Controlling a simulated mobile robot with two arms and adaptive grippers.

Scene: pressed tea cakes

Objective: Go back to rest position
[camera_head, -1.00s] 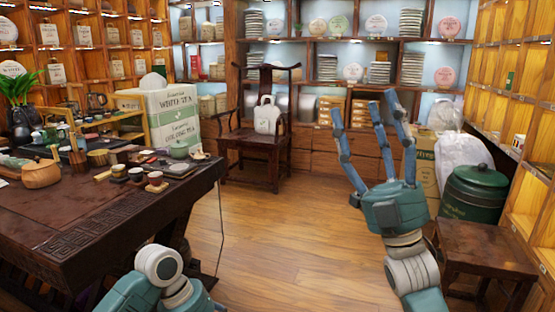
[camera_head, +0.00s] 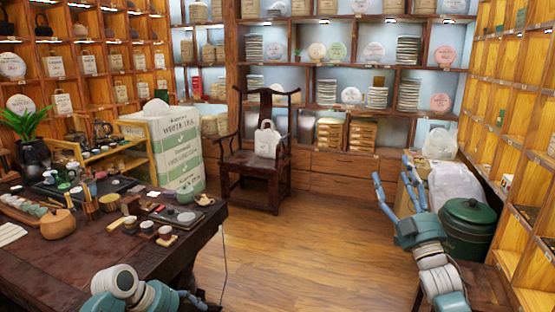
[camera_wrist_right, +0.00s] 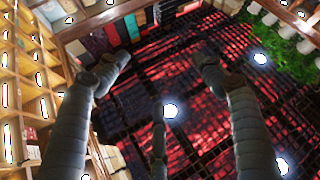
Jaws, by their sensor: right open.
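My right gripper (camera_head: 391,170) is at the right of the head view, with its fingers spread and pointing up. It is open and empty, in front of the white bag and the green canister. In the right wrist view my right gripper (camera_wrist_right: 162,72) shows its fingers apart with nothing between them, facing a dark grid ceiling with lamps. My left arm comes in at the bottom left, in front of the table's near edge. Part of my left gripper (camera_head: 190,299) shows low beside it, and its fingers are mostly hidden.
A dark carved table (camera_head: 70,262) with tea ware fills the left. A wooden chair (camera_head: 252,165) holding a white bag (camera_head: 267,141) stands at the back. A green canister (camera_head: 467,228) and a low wooden stool (camera_head: 482,284) are at the right. The wooden floor (camera_head: 310,240) between is clear.

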